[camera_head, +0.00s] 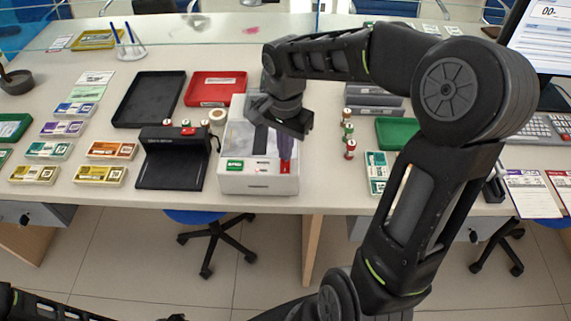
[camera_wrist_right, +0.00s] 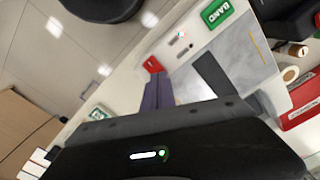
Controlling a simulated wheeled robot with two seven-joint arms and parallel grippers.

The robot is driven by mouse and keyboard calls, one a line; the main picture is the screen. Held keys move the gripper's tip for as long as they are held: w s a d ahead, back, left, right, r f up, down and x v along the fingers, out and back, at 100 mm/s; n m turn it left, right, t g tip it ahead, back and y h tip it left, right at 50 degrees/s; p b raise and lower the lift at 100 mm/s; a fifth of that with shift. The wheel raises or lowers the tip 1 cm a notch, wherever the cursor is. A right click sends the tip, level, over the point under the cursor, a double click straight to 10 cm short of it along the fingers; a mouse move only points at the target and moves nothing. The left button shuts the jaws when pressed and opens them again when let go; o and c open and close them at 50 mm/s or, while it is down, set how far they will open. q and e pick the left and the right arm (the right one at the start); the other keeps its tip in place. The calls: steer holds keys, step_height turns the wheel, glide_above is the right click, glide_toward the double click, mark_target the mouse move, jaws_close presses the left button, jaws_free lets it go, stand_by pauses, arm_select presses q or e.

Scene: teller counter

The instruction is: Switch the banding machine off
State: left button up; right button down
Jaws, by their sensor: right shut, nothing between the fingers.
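The banding machine (camera_head: 232,184) is a white box with a grey top plate, standing at the counter's front edge. Its front panel has a green BAND button (camera_head: 235,164) at left and a red switch (camera_head: 285,168) at right. In the right wrist view the green button (camera_wrist_right: 216,12) is at the top and the red switch (camera_wrist_right: 153,65) lies just beyond my fingertips. My right gripper (camera_head: 285,154) points down over the right part of the machine, shut and empty, its purple fingertips close to the red switch. I cannot tell whether they touch.
A black counting device (camera_head: 170,170) stands left of the machine, with a black tray (camera_head: 150,98) and a red tray (camera_head: 215,88) behind. Small stamps (camera_head: 349,148) and a green tray (camera_head: 397,134) are to the right. Banknote bundles (camera_head: 101,174) lie at left.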

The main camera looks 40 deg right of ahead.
steer(key=shift+f+b, duration=0.6)
steer(key=shift+f, duration=0.2)
steer(key=shift+r, duration=0.15)
steer(key=shift+r+p, duration=2.6)
steer(key=shift+r, duration=0.85)
